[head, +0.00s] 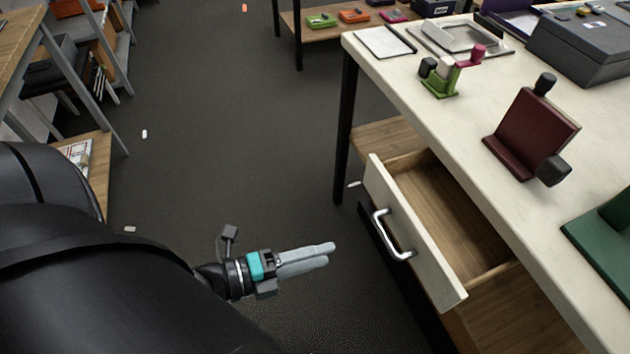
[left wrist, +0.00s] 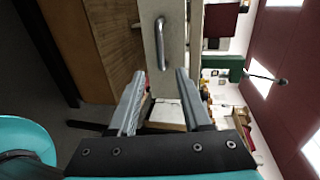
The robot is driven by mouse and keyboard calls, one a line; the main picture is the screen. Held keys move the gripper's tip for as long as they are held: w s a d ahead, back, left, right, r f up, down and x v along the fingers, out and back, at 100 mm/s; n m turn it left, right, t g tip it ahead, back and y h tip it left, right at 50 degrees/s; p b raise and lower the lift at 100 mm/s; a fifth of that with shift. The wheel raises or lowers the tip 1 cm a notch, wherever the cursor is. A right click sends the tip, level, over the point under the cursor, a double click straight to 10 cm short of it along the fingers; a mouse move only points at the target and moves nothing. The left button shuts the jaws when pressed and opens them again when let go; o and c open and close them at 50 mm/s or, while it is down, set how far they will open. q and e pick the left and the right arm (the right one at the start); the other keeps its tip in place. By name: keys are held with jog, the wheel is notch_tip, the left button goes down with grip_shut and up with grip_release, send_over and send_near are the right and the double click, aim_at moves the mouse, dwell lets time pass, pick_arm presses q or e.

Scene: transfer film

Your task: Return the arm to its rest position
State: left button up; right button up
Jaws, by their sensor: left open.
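My left arm comes in from the left in the head view. My left gripper (head: 332,254) is empty over the dark floor, to the left of a pulled-out drawer (head: 420,235) and apart from it. In the left wrist view the two fingers (left wrist: 157,88) stand apart, so the gripper is open. The drawer's metal handle (left wrist: 159,43) shows beyond the fingertips there, and nothing is between the fingers. My right gripper is not in view.
The drawer sticks out from a white-topped desk (head: 440,150) and looks empty inside. A dark red stand (head: 535,130), a green stand (head: 440,80) and a grey box (head: 585,50) are on the desk. Shelves (head: 100,60) stand at the left. Small pieces lie on the open floor.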

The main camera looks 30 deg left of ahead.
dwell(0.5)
pick_arm(q)
jog(key=s+a+f+n+g+y, duration=0.15)
jog(key=a+f+n+y, duration=0.35)
jog(key=f, duration=0.5)
jog(key=s+a+f+n+g+y, duration=0.1)
jog(key=s+a+f+n+y, duration=0.1)
jog(key=f+n, duration=0.75)
jog(key=s+d+f+n+g+y, duration=0.2)
jog(key=s+f+n+g, duration=0.6)
jog(key=s+f, duration=0.8)
jog(key=shift+s+d+f+g, duration=0.25)
jog(key=shift+s+d+g, duration=0.35)
jog(key=shift+s, duration=0.25)
